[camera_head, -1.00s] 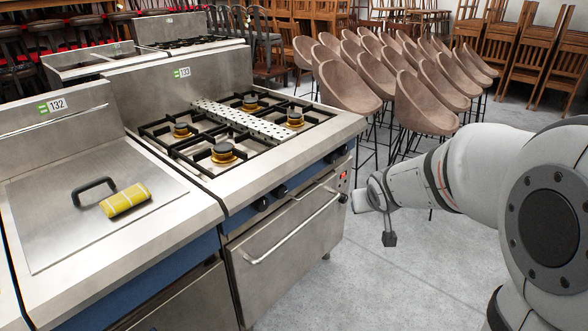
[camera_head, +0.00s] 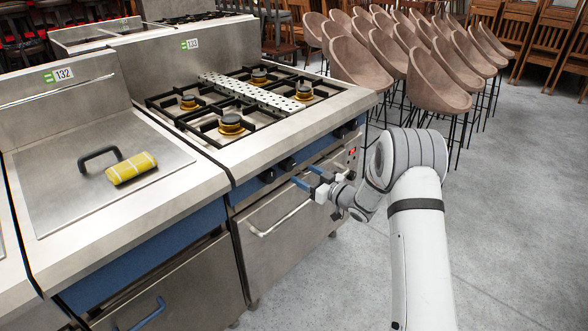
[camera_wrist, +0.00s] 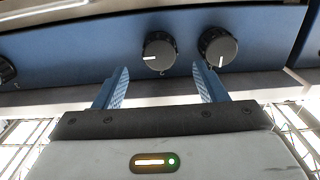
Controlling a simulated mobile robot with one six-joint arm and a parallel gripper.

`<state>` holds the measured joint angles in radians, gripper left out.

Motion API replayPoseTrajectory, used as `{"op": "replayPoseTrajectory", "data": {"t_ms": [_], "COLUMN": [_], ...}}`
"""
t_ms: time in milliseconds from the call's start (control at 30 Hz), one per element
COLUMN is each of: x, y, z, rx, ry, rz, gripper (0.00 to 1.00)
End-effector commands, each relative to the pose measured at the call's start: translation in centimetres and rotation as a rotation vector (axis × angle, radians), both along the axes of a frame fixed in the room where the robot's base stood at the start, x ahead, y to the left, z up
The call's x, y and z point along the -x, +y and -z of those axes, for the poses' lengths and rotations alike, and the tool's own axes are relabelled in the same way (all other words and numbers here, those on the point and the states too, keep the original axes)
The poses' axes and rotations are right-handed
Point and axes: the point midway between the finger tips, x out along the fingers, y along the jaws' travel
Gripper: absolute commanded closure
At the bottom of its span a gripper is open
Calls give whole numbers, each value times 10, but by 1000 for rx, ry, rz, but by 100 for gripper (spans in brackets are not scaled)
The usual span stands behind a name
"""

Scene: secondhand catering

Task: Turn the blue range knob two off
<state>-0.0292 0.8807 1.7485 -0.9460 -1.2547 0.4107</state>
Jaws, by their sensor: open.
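The gas range (camera_head: 290,120) has a blue front panel with dark round knobs. In the wrist view, one knob (camera_wrist: 159,52) lies ahead between my fingertips, its white mark pointing left. A second knob (camera_wrist: 218,47) is just right of it, by the right fingertip, its mark pointing down. A third knob (camera_wrist: 6,70) is cut off at the left edge. My gripper (camera_head: 308,177) is open, with blue fingers, in front of the range panel; it also shows in the wrist view (camera_wrist: 160,73). Nothing is between the fingers' inner faces.
An oven door handle (camera_head: 283,218) juts out below the panel. A flat-lidded unit (camera_head: 60,190) with a yellow cloth roll (camera_head: 131,168) stands to the left. Brown bar stools (camera_head: 437,85) stand behind to the right. The grey floor at the right is clear.

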Motion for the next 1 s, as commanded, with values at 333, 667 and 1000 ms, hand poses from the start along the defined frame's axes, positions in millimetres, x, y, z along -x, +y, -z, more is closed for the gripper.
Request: {"op": "replayPoseTrajectory", "data": {"t_ms": [333, 667, 1000], "x": [-33, -41, -41], "y": [44, 54, 54], "z": [0, -1, -1], "rx": [2, 3, 3], "ry": [-1, 0, 0], "rz": [0, 2, 1], "gripper": [35, 35, 53]}}
